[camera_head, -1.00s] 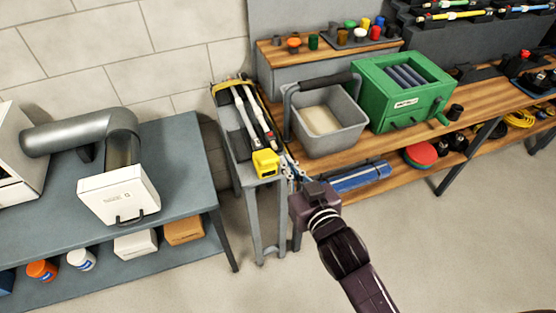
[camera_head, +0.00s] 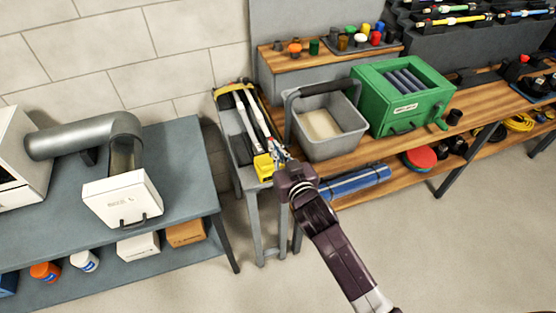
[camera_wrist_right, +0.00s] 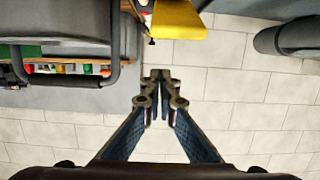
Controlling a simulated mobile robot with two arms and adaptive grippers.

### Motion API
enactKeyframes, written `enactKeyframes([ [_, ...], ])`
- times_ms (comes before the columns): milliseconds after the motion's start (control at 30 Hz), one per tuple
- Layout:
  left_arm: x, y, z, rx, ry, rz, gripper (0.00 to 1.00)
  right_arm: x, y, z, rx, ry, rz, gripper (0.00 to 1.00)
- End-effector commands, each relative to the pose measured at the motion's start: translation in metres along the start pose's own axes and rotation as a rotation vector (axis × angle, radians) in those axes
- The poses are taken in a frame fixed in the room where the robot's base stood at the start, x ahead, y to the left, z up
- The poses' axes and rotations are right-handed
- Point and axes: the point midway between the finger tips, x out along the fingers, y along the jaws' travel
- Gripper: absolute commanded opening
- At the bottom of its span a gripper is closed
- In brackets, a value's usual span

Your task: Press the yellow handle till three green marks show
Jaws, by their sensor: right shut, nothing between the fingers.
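The yellow handle (camera_head: 263,168) is at the near end of the narrow grey stand (camera_head: 254,190) in the head view. White rods (camera_head: 249,118) run back from it. The handle also shows at the top of the right wrist view (camera_wrist_right: 180,19). My right gripper (camera_head: 279,154) is at the right side of the handle in the head view. In the right wrist view the fingertips (camera_wrist_right: 156,76) are together and empty, with the handle beyond them. I cannot tell whether they touch it. No green marks can be made out on the handle. My left gripper is not in view.
A grey bucket (camera_head: 347,143) with a dark handle and a green crank box (camera_head: 378,119) stand on the wooden bench to the right. A blue-grey table (camera_head: 181,165) with a pipe and white box (camera_head: 121,199) is at left. Floor lies clear in front.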

Motion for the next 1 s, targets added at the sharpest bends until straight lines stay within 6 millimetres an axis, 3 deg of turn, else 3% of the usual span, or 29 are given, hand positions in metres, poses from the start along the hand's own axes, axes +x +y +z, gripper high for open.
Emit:
enactKeyframes([
  [33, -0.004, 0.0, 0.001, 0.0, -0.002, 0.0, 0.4, -0.007, -0.001, 0.015, 0.002, -0.016, 0.0, 0.0],
  [233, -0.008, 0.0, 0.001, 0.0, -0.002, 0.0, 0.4, -0.014, 0.0, 0.034, 0.001, -0.01, 0.0, 0.0],
  [733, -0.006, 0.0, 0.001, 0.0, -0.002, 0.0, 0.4, -0.015, -0.001, 0.039, 0.001, -0.006, -0.001, 0.0],
  [1000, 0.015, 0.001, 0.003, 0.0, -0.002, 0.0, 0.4, -0.017, 0.0, 0.049, 0.002, 0.038, 0.0, 0.0],
])
